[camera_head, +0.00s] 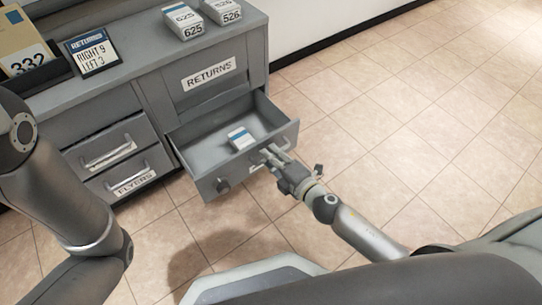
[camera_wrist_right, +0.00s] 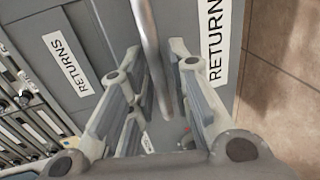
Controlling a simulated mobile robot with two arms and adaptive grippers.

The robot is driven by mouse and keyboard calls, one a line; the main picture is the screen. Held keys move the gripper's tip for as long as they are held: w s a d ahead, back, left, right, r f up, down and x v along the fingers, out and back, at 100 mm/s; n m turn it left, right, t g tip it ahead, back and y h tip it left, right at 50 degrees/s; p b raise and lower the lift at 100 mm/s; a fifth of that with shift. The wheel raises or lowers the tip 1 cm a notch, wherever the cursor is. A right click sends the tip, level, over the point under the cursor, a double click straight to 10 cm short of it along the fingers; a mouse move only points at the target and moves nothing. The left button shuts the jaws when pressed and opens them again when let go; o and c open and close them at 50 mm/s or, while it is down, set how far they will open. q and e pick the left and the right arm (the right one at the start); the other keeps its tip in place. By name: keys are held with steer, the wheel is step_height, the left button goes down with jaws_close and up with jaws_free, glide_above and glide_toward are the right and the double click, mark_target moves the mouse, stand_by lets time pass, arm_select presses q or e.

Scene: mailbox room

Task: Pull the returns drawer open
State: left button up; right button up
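The returns drawer (camera_head: 205,160) is pulled out of the grey cabinet. A small white and blue box (camera_head: 240,138) lies inside it. My right gripper (camera_head: 266,155) is at the drawer front and partly hides the handle there. In the right wrist view, the metal handle bar (camera_wrist_right: 148,45) runs between the two spread fingers of this gripper (camera_wrist_right: 153,65). Narrow gaps show beside the bar, so the fingers are around it rather than clamped. My left arm is at the left of the head view; its gripper is out of view.
A panel labelled RETURNS (camera_head: 208,72) is above the drawer. Two flyers drawers (camera_head: 110,150) to the left are shut. A sign (camera_head: 91,52) and boxes (camera_head: 184,22) stand on the cabinet top. The tiled floor (camera_head: 420,110) to the right is clear.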

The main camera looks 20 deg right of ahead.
steer(key=shift+w+a, duration=0.1)
steer(key=shift+w, duration=0.15)
jaws_close()
steer(key=shift+f, duration=0.1)
steer(key=v, duration=0.3)
steer(key=shift+s+f, duration=0.3)
steer(key=shift+s, duration=0.05)
jaws_free()
